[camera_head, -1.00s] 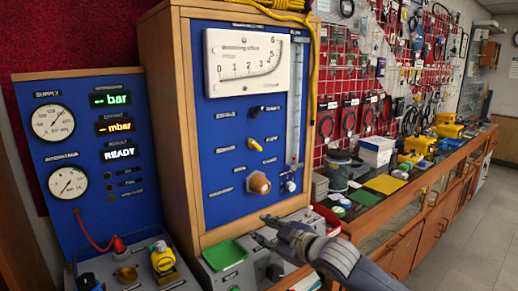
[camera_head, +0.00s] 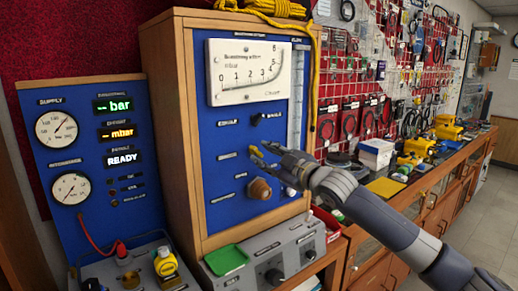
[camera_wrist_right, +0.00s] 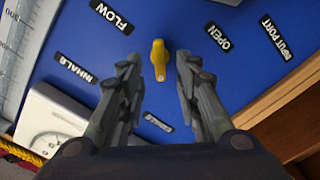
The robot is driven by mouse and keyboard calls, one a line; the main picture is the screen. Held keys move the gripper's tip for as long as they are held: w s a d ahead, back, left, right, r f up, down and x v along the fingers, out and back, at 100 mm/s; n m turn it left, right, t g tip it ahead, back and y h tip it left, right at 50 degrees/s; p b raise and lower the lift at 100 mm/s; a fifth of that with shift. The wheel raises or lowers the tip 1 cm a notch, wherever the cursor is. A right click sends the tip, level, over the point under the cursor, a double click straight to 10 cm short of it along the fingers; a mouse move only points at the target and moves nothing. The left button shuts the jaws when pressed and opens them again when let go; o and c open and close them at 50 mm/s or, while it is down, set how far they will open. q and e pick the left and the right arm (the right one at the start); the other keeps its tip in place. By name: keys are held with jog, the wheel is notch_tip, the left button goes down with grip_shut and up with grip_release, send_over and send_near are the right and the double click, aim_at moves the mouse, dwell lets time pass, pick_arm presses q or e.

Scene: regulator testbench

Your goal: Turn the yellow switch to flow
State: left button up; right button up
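The yellow switch (camera_head: 255,151) sits on the blue panel (camera_head: 222,128) of the wooden cabinet, partly behind my right gripper's fingers. In the right wrist view the yellow switch (camera_wrist_right: 158,60) lies between and just beyond the two fingertips. A "FLOW" label (camera_wrist_right: 111,16) is to its upper left and an "OPEN" label (camera_wrist_right: 218,37) to its right. My right gripper (camera_head: 268,154) is open in front of the panel; its fingers (camera_wrist_right: 157,66) stand on both sides of the switch with gaps. My left gripper is not in view.
An orange-brown knob (camera_head: 259,189) is just below the gripper. A black switch (camera_head: 257,119) and a white gauge (camera_head: 247,72) are above. A green tray (camera_head: 226,260) rests on the grey unit below. Yellow cord hangs at the cabinet's right edge.

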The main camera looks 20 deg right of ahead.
aim_at(258, 152)
jog(key=shift+p+x, duration=0.5)
jog(key=shift+x, duration=1.3)
grip_shut()
